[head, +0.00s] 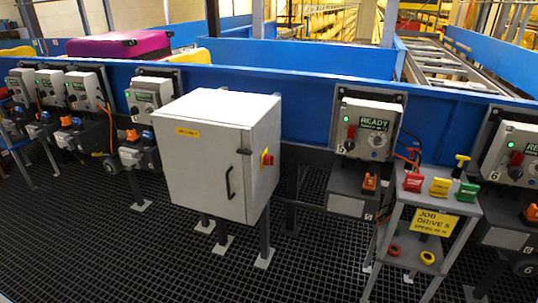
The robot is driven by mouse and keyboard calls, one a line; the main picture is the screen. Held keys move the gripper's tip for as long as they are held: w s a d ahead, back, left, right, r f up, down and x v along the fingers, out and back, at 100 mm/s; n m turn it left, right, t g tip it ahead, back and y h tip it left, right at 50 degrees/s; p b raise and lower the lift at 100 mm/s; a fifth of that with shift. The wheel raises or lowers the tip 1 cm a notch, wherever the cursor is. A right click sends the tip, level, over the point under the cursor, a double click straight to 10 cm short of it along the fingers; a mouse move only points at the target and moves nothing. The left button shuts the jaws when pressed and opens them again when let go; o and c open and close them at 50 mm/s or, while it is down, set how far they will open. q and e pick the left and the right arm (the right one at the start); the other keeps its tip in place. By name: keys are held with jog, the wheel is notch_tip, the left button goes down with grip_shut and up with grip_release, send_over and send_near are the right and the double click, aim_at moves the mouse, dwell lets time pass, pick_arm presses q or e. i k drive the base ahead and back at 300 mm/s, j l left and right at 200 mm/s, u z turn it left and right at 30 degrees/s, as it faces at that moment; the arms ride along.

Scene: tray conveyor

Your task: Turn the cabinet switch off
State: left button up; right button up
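A light grey cabinet (203,165) stands on legs near the middle of the head view. Its front door looks closed and has a black handle and a yellow label. The cabinet switch (267,158), a red knob on a yellow plate, sits on the cabinet's right side face. The knob's exact turn position is too small to read. Neither of my grippers is in view, and nothing touches the cabinet or switch.
A blue conveyor frame (290,95) runs behind the cabinet, with grey control boxes marked READY (370,128) along it. Dark grated floor (110,245) in front is clear.

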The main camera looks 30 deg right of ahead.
aim_at(268, 160)
jog(key=i+l, duration=0.2)
jog(key=l, duration=0.15)
jog(key=i+l, duration=0.15)
jog(key=l, duration=0.15)
jog(key=i+l, duration=0.2)
jog(key=l, duration=0.15)
jog(key=i+l+u, duration=0.1)
jog(key=l, duration=0.25)
jog(key=i+l, duration=0.25)
jog(key=l, duration=0.1)
